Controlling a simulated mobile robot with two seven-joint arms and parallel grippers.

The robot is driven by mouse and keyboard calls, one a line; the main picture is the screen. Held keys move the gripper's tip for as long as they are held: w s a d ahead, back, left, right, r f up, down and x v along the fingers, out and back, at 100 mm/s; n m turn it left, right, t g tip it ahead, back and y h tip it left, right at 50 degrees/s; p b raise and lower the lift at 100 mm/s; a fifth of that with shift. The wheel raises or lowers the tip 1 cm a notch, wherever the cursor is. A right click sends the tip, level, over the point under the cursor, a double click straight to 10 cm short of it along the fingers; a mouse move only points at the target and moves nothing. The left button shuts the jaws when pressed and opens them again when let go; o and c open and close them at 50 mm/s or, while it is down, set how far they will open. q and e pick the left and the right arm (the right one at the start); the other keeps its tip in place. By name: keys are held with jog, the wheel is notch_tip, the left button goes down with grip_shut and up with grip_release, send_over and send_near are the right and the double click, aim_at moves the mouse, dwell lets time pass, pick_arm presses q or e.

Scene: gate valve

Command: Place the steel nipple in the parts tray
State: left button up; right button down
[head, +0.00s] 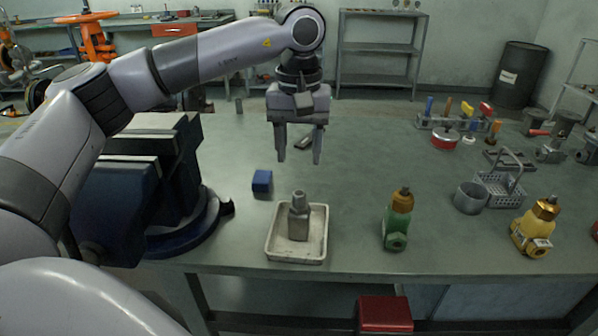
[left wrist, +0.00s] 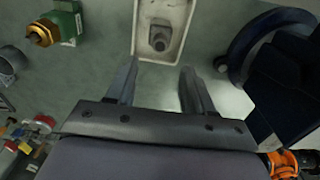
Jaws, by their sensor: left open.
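The steel nipple (head: 299,217) is a grey metal piece that stands upright in the parts tray. The parts tray (head: 274,247) is a shallow off-white tray near the front edge of the bench. In the left wrist view the nipple (left wrist: 159,40) also shows inside the tray (left wrist: 138,30), beyond my fingertips. My left gripper (head: 299,160) is open and empty, above the bench and behind the tray, apart from the nipple. Its two fingers show in the left wrist view (left wrist: 156,75) with nothing between them. My right gripper is not in view.
A blue vise (head: 165,195) stands left of the tray, with a small blue block (head: 262,181) between. A green valve (head: 398,222) and a yellow valve (head: 535,228) stand to the right. A grey cup (head: 470,197) and wire basket (head: 502,190) are farther back. The bench between tray and green valve is clear.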

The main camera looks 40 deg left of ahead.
pick_arm(q)
jog(key=shift+r, duration=1.45)
